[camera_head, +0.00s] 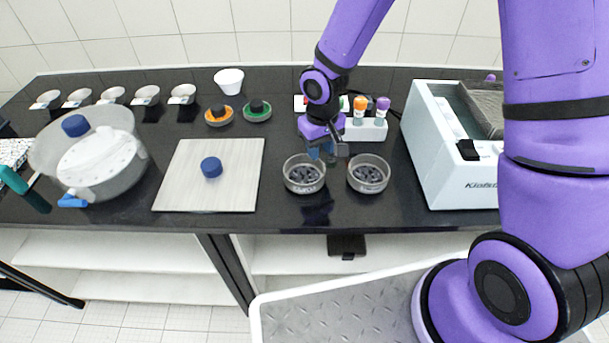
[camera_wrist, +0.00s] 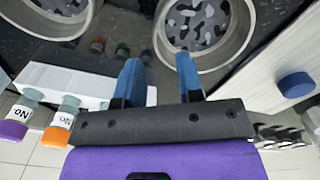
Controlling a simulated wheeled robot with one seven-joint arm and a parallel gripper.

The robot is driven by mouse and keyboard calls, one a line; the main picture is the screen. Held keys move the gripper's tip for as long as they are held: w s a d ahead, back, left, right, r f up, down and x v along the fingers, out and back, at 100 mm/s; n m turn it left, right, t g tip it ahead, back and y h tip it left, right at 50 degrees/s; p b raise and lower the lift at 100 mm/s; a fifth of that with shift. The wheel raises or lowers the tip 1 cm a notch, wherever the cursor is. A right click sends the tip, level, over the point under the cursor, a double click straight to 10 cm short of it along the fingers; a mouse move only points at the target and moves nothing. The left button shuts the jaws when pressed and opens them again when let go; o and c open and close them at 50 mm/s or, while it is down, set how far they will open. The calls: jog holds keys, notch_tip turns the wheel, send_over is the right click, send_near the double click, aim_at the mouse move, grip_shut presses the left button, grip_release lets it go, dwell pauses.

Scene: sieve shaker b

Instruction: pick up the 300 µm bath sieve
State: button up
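Two round clear-walled sieves with dark pieces on their mesh stand on the black bench. One is the left sieve (camera_head: 304,187), the other the right sieve (camera_head: 368,186). I cannot read a mesh size on either, so I cannot tell which is the 300 µm one. My gripper (camera_head: 327,156) is above the bench, behind and between them, pointing down. In the wrist view my gripper (camera_wrist: 159,72) has its blue fingers apart with nothing between them. The left sieve (camera_wrist: 252,40) lies just beyond the fingers; the right sieve (camera_wrist: 62,36) is cut off at the upper left.
A white rack (camera_head: 365,131) with orange- and purple-capped vials stands close behind the gripper. A white bath machine (camera_head: 447,165) is at right. A pale board (camera_head: 235,185) with a blue knob (camera_head: 211,167) lies left. A large translucent bowl (camera_head: 125,180) is farther left.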

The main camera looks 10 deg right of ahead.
aim_at(322, 162)
jog(key=f, duration=0.5)
jog(key=shift+s+d, duration=0.1)
jog(key=shift+d, duration=0.1)
jog(key=shift+r, duration=0.1)
grip_shut()
